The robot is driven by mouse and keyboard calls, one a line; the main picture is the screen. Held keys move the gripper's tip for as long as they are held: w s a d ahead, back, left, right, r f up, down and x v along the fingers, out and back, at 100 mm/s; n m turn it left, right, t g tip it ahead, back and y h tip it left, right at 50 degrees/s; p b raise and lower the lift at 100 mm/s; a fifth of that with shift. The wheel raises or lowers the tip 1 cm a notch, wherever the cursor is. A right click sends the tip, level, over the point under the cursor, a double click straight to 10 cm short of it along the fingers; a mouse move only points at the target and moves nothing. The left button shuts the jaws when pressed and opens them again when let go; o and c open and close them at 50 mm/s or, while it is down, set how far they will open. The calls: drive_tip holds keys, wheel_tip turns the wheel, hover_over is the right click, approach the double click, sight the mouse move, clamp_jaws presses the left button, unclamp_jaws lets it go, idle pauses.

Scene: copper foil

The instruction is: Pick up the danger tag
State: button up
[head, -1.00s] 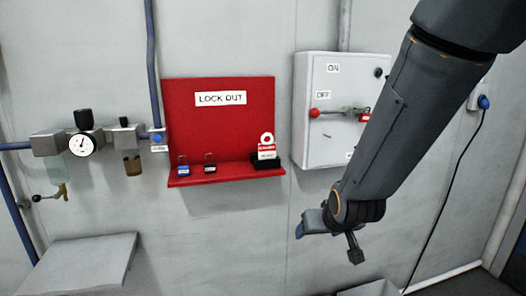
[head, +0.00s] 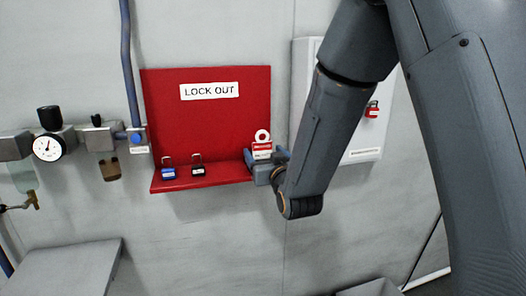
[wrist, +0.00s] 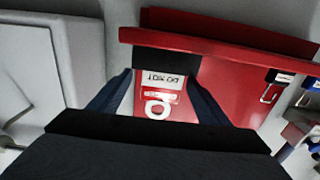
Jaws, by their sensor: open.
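The danger tag (head: 262,146) is a small red and white card with a white ring at its top. It stands upright at the right end of the red lockout shelf (head: 205,180). My gripper (head: 262,170) is at that end of the shelf, in front of the tag's lower part. In the wrist view the tag (wrist: 154,103) appears inverted, between the two spread fingers of my gripper (wrist: 158,95), with gaps at its sides. A black holder (wrist: 165,64) is at the tag's base; my gripper hides it in the head view.
A blue padlock (head: 168,172) and a black padlock (head: 198,168) stand on the shelf, left of the tag. A pressure gauge (head: 48,147) is at left.

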sight(259, 147)
drive_tip(key=shift+p+x, duration=1.35)
drive_tip(key=shift+x, duration=1.25)
drive_tip(key=shift+a, duration=0.15)
